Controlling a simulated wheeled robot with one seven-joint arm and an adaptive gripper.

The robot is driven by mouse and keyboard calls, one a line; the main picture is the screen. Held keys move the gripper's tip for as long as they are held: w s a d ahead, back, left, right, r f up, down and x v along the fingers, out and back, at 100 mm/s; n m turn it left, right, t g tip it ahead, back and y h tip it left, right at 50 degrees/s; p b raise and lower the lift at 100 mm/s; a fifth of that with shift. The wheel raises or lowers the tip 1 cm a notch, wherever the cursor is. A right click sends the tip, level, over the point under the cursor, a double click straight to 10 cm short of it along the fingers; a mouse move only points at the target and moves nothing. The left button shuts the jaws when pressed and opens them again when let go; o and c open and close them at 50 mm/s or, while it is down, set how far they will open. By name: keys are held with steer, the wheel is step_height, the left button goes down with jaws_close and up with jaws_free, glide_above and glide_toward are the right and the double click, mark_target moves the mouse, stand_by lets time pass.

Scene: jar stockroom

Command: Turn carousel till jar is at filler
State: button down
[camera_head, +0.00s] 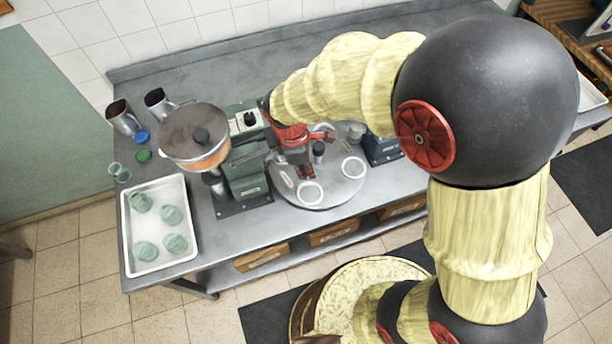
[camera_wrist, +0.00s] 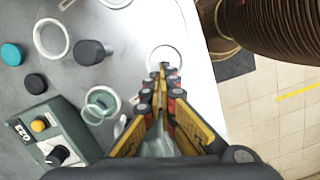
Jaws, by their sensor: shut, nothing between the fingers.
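The carousel (camera_head: 333,188) is a grey disc on the bench with white ring seats near its rim. My gripper (camera_head: 306,172) is shut and empty over its front part. In the wrist view my closed fingertips (camera_wrist: 163,70) overlap the edge of a white ring (camera_wrist: 181,53). A dark-topped post (camera_wrist: 90,52) stands nearer the middle. A clear greenish jar (camera_wrist: 101,104) shows on the carousel's side towards the green control box (camera_wrist: 50,132). In the head view my gripper largely hides that spot. The filler (camera_head: 195,135), with a round hopper, stands left of the carousel; its outlet is unclear.
A white tray (camera_head: 128,243) with several greenish jars lies at the bench's left end. Metal jugs (camera_head: 123,118) and coloured lids (camera_head: 142,137) stand behind it.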

mark_target(321, 190)
steer(key=f, duration=0.3)
steer(key=d+f+b, duration=0.1)
steer(key=f, duration=0.5)
steer(key=shift+d+f+b, duration=0.25)
steer(key=shift+b, duration=0.15)
steer(key=shift+s+d+r+n+p, duration=0.1)
steer(key=shift+s+d+n+p, duration=0.05)
steer(key=shift+d+n+p, duration=1.6)
steer(key=shift+n+p, duration=0.15)
steer(key=shift+d+n+t+p, duration=0.4)
steer(key=shift+d+n+p, duration=0.3)
steer(key=shift+n+p, duration=0.1)
steer(key=shift+w+d+n+p, duration=0.25)
steer(key=shift+d+n+p, duration=0.3)
steer(key=shift+n+p, duration=0.05)
stand_by(0.6)
step_height(321, 190, up, 10)
steer(key=a+p, duration=0.1)
steer(key=p, duration=0.8)
steer(key=shift+s+a+p, duration=0.2)
steer(key=shift+s+p, duration=0.15)
steer(key=shift+s, duration=0.05)
